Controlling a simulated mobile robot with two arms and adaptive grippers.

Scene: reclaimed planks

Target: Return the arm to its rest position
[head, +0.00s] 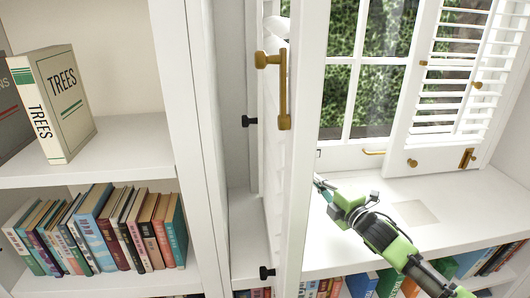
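My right arm comes in from the lower right, green and black, above the white window sill (440,200). My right gripper (322,187) is at the right edge of a tall white panel (305,110), small in the picture. Its fingertips are partly hidden or too small to show whether they are open or shut, and I cannot tell whether they touch the panel. No held object is visible. My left gripper and arm are not in view.
A brass handle (283,90) sits on the white panel. A window (365,70) and a louvred shutter (455,70) stand behind the sill. At left, a bookcase holds a large TREES book (65,100) and a row of books (105,230). More books (362,284) stand below the sill.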

